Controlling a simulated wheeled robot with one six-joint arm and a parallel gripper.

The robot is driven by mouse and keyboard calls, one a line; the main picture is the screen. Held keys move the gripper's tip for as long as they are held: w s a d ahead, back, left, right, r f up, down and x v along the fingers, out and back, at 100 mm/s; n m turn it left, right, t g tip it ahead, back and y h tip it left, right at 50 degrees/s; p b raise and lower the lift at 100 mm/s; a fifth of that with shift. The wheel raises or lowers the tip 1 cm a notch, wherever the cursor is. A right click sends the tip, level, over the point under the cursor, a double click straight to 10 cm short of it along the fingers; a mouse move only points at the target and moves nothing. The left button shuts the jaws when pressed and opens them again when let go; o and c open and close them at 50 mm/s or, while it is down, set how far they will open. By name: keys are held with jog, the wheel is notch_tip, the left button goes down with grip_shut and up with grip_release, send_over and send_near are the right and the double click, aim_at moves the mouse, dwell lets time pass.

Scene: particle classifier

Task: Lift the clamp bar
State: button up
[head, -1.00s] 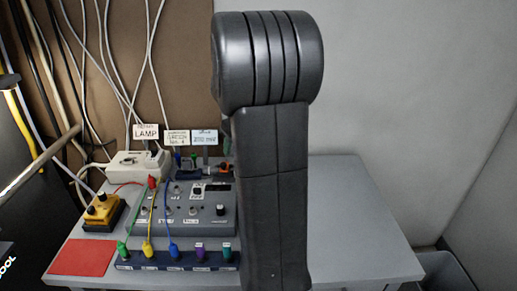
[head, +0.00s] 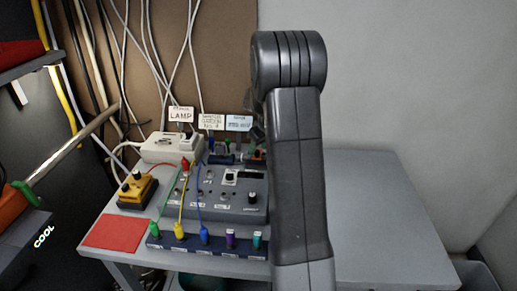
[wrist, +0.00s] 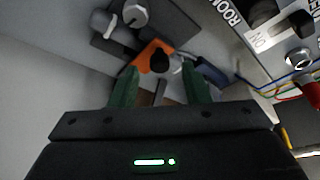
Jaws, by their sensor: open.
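In the wrist view, an orange piece with a black knob (wrist: 160,58) lies just beyond the fingertips. It may be the clamp bar, but I cannot tell for sure. My gripper (wrist: 160,80) shows two green fingers spread apart, with nothing held between them. In the head view, my arm covers the gripper. A bit of orange (head: 257,153) shows at the arm's left edge, at the back of the table, beside a dark blue part (head: 222,159).
A grey instrument box (head: 225,200) with wires stands left of my arm. A yellow box (head: 138,191), a red mat (head: 115,232) and a white box (head: 168,148) are further left. In the wrist view, grey knobs (wrist: 132,14) lie upper left. The table's right side (head: 380,220) is clear.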

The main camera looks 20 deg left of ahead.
jog(key=shift+x, duration=0.75)
grip_shut()
jog(key=shift+r, duration=0.15)
